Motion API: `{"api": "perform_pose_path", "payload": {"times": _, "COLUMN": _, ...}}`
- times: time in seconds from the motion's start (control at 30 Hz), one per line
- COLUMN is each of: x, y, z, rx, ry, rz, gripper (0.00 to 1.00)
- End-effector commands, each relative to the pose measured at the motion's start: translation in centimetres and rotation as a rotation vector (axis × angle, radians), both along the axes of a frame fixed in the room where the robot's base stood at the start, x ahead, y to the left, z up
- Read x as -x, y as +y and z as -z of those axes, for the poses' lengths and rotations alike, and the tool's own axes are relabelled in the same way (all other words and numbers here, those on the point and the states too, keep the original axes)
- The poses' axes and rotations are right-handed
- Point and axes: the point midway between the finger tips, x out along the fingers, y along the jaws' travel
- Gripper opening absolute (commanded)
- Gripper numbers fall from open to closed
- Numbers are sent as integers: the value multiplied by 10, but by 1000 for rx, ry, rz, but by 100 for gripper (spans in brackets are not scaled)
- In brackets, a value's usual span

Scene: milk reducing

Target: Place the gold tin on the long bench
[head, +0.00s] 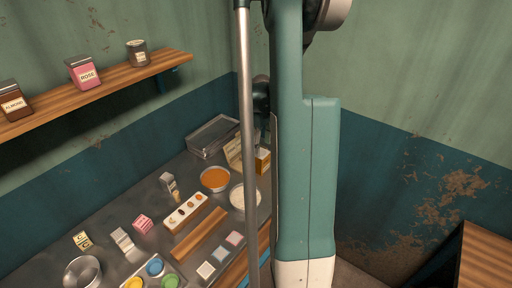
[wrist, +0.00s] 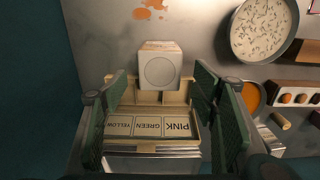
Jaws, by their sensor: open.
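A small box-shaped gold tin (head: 263,162) stands at the far end of the dark grey counter (head: 108,215), partly beside my arm in the head view. In the wrist view a box with a pale top marked by a circle (wrist: 158,70), which appears to be the same tin, lies just beyond my fingertips. My gripper (wrist: 161,88) is open, its green-padded fingers spread on either side of a tan card holder (wrist: 175,97). No grip on the tin shows. Which surface is the long bench is unclear; the grey counter is long.
The card holder has PINK, GREEN and YELLOW labels. A bowl of pale grains (wrist: 264,28) and an orange-filled bowl (head: 215,179) stand nearby. A wire tray (head: 212,135) is behind. A wooden surface (head: 487,258) is at lower right.

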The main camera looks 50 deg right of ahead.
Motion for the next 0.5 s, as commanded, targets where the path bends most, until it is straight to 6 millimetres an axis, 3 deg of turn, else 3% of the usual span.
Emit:
{"api": "perform_pose_path", "payload": {"times": 0.27, "x": -1, "y": 1, "z": -1, "rx": 1, "ry": -1, "rz": 0, "gripper": 58}}
{"api": "perform_pose_path", "payload": {"times": 0.5, "x": -9, "y": 20, "z": -15, "rx": 13, "ry": -13, "rz": -2, "gripper": 58}}
